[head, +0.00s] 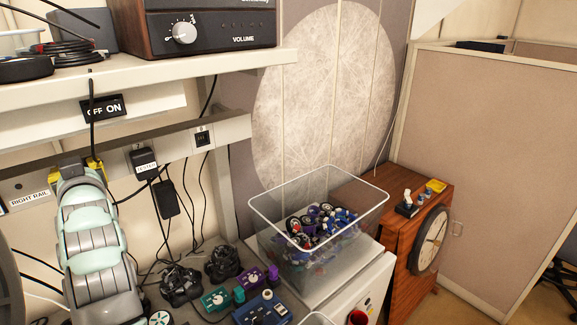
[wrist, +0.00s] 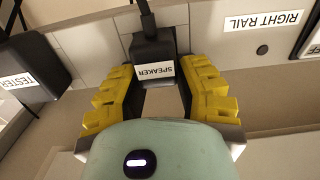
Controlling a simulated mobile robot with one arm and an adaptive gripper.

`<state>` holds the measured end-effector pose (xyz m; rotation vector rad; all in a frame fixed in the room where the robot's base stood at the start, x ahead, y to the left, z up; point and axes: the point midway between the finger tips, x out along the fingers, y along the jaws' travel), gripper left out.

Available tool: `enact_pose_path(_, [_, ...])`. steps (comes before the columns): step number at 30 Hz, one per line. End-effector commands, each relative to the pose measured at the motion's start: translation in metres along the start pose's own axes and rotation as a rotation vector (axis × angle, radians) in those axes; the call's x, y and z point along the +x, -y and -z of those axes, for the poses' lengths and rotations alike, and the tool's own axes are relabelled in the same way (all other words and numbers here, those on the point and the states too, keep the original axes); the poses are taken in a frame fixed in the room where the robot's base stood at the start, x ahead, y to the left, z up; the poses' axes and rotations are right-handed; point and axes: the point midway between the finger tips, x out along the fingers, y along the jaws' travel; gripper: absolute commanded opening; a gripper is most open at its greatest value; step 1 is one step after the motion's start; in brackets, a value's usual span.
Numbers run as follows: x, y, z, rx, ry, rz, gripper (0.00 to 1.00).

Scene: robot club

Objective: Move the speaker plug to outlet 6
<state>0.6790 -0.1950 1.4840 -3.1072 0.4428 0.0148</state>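The speaker plug (wrist: 151,48) is a black block with a white SPEAKER label, upside down in the wrist view, at the rail. My gripper (wrist: 156,80) has its yellow fingers against both sides of the plug and looks shut on it. In the head view my gripper (head: 83,170) is at the left part of the rail (head: 175,146); the plug there is mostly hidden, with its black cord rising above. I cannot tell whether the plug is seated.
The black TESTER plug (head: 144,162) sits on the rail right of my gripper, and also shows in the wrist view (wrist: 28,68). An OFF/ON switch (head: 102,108) is above. Cords hang below the rail.

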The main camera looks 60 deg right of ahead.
Motion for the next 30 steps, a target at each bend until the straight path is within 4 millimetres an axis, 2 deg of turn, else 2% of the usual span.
enact_pose_path(1, [0.0, 0.001, -0.001, 0.001, 0.001, 0.002, 0.38])
enact_pose_path(8, [0.0, 0.001, 0.0, 0.001, 0.0, 0.001, 0.61])
enact_pose_path(20, [-0.002, 0.0, 0.004, 0.001, 0.001, 0.0, 0.61])
enact_pose_path(30, [-0.017, 0.0, 0.005, 0.002, 0.004, 0.002, 0.61])
